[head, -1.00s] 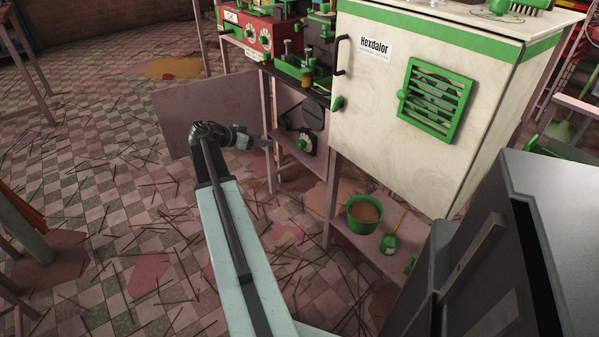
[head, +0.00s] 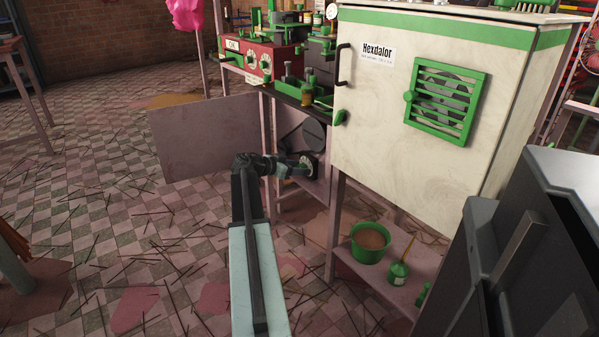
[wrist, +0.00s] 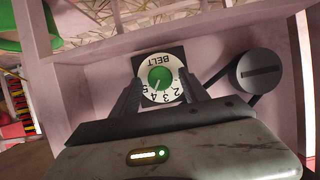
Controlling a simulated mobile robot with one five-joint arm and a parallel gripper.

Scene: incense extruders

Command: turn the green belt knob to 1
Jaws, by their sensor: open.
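The belt dial (wrist: 146,70) is a white disc on a black plate, marked BELT and with numbers; it appears upside down in the wrist view. The green belt knob (wrist: 161,78) is at its centre, and its pale mark seems to point toward the low edge, near 4. My gripper (wrist: 160,88) is open, with one dark finger on each side of the knob in this view. I cannot tell whether they touch it. In the head view my gripper (head: 297,167) is right at the dial (head: 312,164) under the bench and partly hides it.
A dark pulley with a belt (wrist: 258,72) is beside the dial. An open pinkish panel (head: 205,137) stands left of my arm. The cream Hexdalor cabinet (head: 380,120) is to the right, with a green bowl (head: 369,257) on the shelf below.

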